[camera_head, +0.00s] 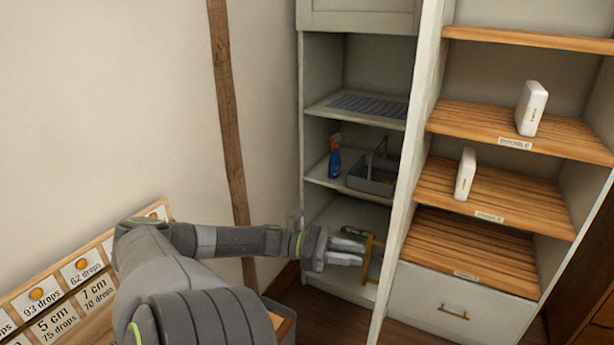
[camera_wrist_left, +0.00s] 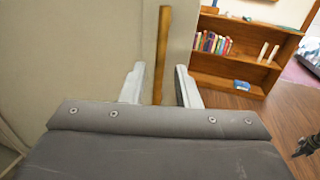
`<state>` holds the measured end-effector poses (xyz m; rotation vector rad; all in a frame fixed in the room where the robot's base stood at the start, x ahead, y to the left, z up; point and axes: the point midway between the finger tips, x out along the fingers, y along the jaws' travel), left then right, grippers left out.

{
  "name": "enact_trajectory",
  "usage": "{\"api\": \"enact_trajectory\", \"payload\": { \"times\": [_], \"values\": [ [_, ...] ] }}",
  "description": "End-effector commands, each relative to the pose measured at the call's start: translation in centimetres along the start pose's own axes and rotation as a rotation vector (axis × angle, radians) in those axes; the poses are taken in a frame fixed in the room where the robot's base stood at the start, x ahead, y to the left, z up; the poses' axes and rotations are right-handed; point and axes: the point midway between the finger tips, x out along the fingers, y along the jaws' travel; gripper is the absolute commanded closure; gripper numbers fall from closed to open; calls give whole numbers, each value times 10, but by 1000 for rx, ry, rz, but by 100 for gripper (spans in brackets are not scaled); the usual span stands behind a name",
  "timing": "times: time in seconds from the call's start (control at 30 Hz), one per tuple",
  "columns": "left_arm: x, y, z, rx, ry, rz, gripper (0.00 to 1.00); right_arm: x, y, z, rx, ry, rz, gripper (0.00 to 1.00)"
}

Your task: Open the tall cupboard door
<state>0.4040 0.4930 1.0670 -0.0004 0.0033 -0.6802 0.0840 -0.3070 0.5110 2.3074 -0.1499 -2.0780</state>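The tall cupboard's door (camera_head: 404,190) stands open and shows nearly edge-on in the head view, with the cupboard's shelves exposed to its right. Its brass handle (camera_head: 369,262) is on the face turned left. In the left wrist view the handle (camera_wrist_left: 163,45) is an upright bar in front of the pale door face (camera_wrist_left: 100,40). My left gripper (camera_head: 362,254) is at the handle. In the left wrist view its fingers (camera_wrist_left: 159,85) are apart, with the bar between them and gaps on both sides.
The shelves hold two white boxes (camera_head: 531,108) (camera_head: 465,174); a drawer (camera_head: 462,308) is below. An open cabinet at left holds a blue spray bottle (camera_head: 335,158) and a grey caddy (camera_head: 372,180). A bookcase (camera_wrist_left: 235,66) stands beyond the door in the wrist view.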

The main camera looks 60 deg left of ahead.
Motion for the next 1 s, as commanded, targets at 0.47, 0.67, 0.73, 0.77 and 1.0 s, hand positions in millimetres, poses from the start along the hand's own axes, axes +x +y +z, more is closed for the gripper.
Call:
{"api": "enact_trajectory", "payload": {
  "times": [0.47, 0.67, 0.73, 0.77, 1.0],
  "values": [
    [-110, 0, -1, 0, 4, 3, 71, 0, 0, -1, 0, 1, 0, 64],
    [-131, 0, -1, 1, 1, 3, 71, 1, 0, -1, 0, 1, 0, 64],
    [-133, 0, 0, 1, 0, 1, 71, 1, 0, -1, 0, 1, 0, 64],
    [-134, 0, 0, 1, 0, 1, 71, 1, 0, -1, 0, 2, 0, 64],
    [-134, 0, 0, 1, -1, 1, 71, 1, 0, -1, 0, 2, 0, 64]
  ]
}}
